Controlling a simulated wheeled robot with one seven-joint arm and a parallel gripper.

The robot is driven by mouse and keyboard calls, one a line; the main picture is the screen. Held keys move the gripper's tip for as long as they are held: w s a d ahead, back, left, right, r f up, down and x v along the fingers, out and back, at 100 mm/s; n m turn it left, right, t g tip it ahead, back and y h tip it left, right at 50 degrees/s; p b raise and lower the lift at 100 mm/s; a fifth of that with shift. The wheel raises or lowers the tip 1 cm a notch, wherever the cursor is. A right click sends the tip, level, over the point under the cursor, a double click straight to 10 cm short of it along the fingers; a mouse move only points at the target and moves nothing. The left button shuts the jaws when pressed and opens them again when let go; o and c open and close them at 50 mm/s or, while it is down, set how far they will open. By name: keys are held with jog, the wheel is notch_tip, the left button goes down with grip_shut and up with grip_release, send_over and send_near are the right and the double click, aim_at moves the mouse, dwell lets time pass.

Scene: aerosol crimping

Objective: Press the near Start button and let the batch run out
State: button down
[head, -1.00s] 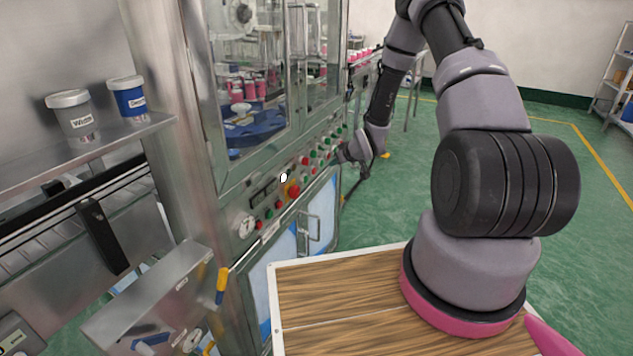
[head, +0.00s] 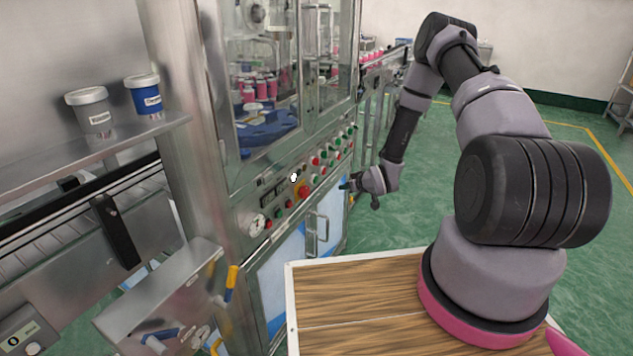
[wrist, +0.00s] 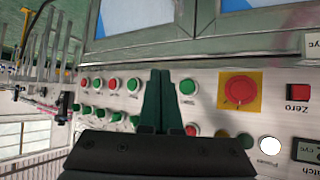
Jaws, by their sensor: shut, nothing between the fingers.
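The control panel of the steel machine carries rows of red and green buttons. In the wrist view, a green button (wrist: 187,87) sits just right of my gripper (wrist: 160,75), with a red button (wrist: 191,130) below it. The labels by these are too small to read, so I cannot tell which is the near Start button. My gripper is shut and empty, its dark fingers over the panel; contact cannot be told. In the head view, my gripper (head: 346,186) is beside the panel, right of the red emergency knob (head: 301,190). Pink cans (head: 262,88) stand behind the machine's window.
The red knob on its yellow plate (wrist: 239,90) is close to the green button. A door handle (head: 318,234) sticks out below the panel. Tubs (head: 91,110) stand on a shelf at left. Green floor (head: 400,215) is open right of the machine.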

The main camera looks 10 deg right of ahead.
aim_at(315, 180)
jog(key=w+a, duration=0.4)
jog(key=a, duration=0.2)
jog(key=shift+w+a, duration=0.15)
jog(key=shift+w, duration=0.15)
dwell(1.8)
jog(key=shift+w+a, duration=0.2)
jog(key=shift+a, duration=0.15)
